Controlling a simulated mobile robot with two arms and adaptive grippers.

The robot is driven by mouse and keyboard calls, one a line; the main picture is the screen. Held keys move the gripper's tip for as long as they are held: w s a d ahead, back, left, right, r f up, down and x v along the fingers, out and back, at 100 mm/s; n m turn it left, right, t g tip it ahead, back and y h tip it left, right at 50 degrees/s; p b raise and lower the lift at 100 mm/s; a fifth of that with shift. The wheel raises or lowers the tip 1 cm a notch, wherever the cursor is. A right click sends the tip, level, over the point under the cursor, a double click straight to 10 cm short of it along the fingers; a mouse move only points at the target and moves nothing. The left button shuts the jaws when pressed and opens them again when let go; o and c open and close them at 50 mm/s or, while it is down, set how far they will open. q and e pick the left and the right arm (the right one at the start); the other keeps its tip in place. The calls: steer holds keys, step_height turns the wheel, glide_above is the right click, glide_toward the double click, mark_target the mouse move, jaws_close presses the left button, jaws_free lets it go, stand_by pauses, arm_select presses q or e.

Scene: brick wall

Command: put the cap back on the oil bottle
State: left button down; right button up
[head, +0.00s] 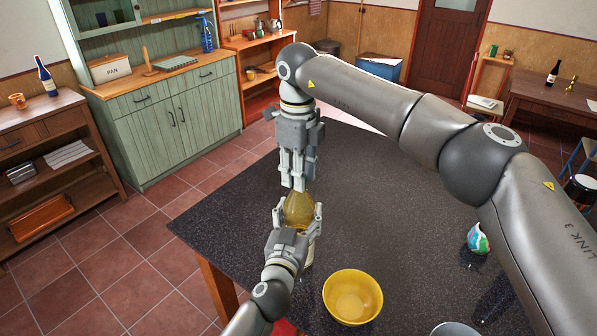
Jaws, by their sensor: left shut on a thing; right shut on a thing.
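The oil bottle (298,208), yellow-gold and clear, stands upright over the dark speckled table. My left gripper (297,215) is shut around the bottle's body from the near side and hides its lower part. My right gripper (298,184) points straight down above the bottle, its fingers closed right at the bottle's top. The cap and the bottle's mouth are hidden by these fingers. I cannot tell whether the cap touches the neck.
A yellow bowl (352,297) stands on the table (385,215) just right of my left gripper. A colourful patterned item (478,239) sits further right, near my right arm. The table's middle is clear.

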steer(key=m, duration=0.5)
steer(key=shift+w+m, duration=0.1)
steer(key=shift+m, duration=0.3)
steer(key=m, duration=0.5)
steer(key=shift+d, duration=0.1)
steer(key=m, duration=0.5)
steer(key=shift+d+m, duration=0.1)
steer(key=shift+m, duration=0.2)
steer(key=m, duration=0.6)
steer(key=o, duration=0.7)
steer(key=shift+r, duration=2.25)
